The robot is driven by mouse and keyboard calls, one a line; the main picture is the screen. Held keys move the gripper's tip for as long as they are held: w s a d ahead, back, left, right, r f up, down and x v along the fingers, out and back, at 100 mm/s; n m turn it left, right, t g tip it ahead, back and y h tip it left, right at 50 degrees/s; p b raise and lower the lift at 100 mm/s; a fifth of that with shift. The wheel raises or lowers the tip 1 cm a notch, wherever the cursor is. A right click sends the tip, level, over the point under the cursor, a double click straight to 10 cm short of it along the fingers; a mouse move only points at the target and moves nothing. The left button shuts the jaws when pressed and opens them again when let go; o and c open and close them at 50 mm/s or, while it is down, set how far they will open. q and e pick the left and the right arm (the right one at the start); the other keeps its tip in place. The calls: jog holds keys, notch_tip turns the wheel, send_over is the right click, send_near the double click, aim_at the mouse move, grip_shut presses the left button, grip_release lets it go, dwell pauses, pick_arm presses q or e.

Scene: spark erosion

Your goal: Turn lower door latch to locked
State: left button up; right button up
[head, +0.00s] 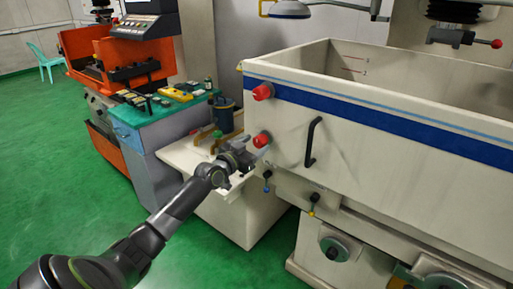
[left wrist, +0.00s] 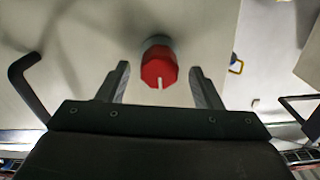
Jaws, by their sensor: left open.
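The lower door latch (head: 262,140) is a red knob on the left end of the machine's cream tank wall. The upper latch (head: 263,92) is a similar red knob above it. My left gripper (head: 250,152) is just left of the lower latch. In the left wrist view a red faceted knob with a white line (left wrist: 159,66) sits on a grey round base. The open fingers of the left gripper (left wrist: 160,72) stand on either side of it, with a visible gap at each side. I cannot tell how deep it sits between them. My right gripper is not in view.
A black door handle (head: 312,142) is right of the latches. A teal-topped cabinet (head: 150,108) with tools and a white bench (head: 185,155) stand left.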

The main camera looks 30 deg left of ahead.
pick_arm(q)
jog(key=shift+w+d, duration=0.1)
jog(key=shift+w, duration=0.55)
jog(key=shift+c, duration=0.2)
jog(key=c, duration=0.9)
jog(key=shift+c, duration=0.2)
